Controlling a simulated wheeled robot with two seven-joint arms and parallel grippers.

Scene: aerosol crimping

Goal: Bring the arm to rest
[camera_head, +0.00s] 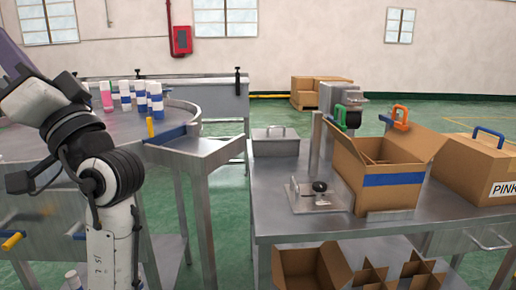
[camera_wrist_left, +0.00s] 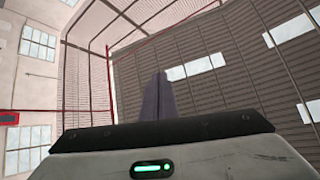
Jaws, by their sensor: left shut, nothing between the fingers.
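My left arm (camera_head: 100,180) stands at the left of the head view, bent up and toward the upper left edge. In the left wrist view my left gripper (camera_wrist_left: 161,76) shows as grey-purple fingers closed together with nothing between them. It points up toward the ceiling and walls, away from the tables. In the head view only a purple-grey part shows at the upper left edge. My right gripper is in neither view.
A round metal table (camera_head: 185,109) at left holds several cans (camera_head: 125,96), partly behind my arm. The right metal table (camera_head: 300,225) carries an open carton (camera_head: 370,190), a clear fixture (camera_head: 316,200), a grey lidded box (camera_head: 275,146) and a carton marked PINK (camera_head: 470,175). Green floor lies between the tables.

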